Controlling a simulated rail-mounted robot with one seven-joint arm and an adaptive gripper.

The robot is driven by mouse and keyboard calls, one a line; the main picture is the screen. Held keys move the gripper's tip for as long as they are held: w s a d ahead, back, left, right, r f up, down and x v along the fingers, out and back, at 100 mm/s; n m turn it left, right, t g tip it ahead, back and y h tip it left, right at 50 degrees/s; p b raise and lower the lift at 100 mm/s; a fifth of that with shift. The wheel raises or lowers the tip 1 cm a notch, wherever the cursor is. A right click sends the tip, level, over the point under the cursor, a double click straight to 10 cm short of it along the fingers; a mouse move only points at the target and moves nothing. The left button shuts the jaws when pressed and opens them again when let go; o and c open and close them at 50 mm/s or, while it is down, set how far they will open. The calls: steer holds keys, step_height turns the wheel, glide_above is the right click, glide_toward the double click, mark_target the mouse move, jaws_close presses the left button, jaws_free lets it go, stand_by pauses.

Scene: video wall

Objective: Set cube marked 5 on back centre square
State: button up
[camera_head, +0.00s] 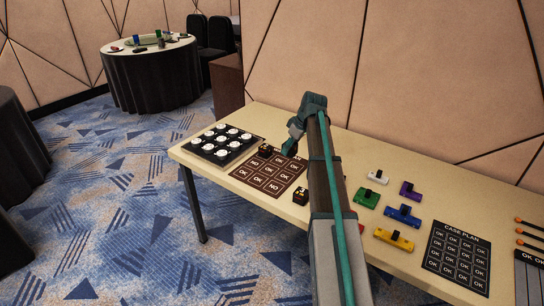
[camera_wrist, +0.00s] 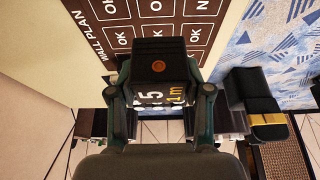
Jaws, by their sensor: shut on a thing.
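My gripper (camera_wrist: 160,92) is shut on the cube marked 5 (camera_wrist: 158,50), a black block with a copper dot and pale and gold lettering. The brown board (camera_head: 268,181) of OK and NO squares lies on the table; part of it, headed WALL PLAN, shows in the wrist view (camera_wrist: 178,12). In the head view my gripper (camera_head: 288,150) is by the board's back edge. A dark cube (camera_head: 265,150) shows at the board's back left; I cannot tell whether it is the held one. The back centre square is not clearly visible.
Another dark cube (camera_head: 300,196) stands right of the board. A black tray (camera_head: 222,143) with white round pieces is on the left. Several coloured blocks, including a green one (camera_head: 367,199), and a CASE PLAN board (camera_head: 457,257) lie to the right. The table (camera_head: 228,183) is clear at its front left.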

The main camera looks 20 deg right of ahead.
steer(key=w+d+f+p, duration=0.15)
steer(key=w+f, duration=0.25)
steer(key=w, duration=0.5)
steer(key=p, duration=0.1)
glide_above(277, 160)
steer(key=f, duration=0.3)
steer(key=s+f, duration=0.1)
steer(key=f, duration=0.1)
steer(key=shift+d+f, duration=0.2)
steer(key=shift+d, duration=0.2)
steer(key=shift+f+p, duration=0.5)
steer(key=shift+f, duration=1.15)
steer(key=shift+f, duration=0.2)
steer(key=o, duration=1.2)
steer(key=shift+r, duration=0.1)
steer(key=b+v, duration=0.1)
steer(key=v, duration=1.1)
steer(key=shift+r+b, duration=0.1)
steer(key=shift+b, duration=0.2)
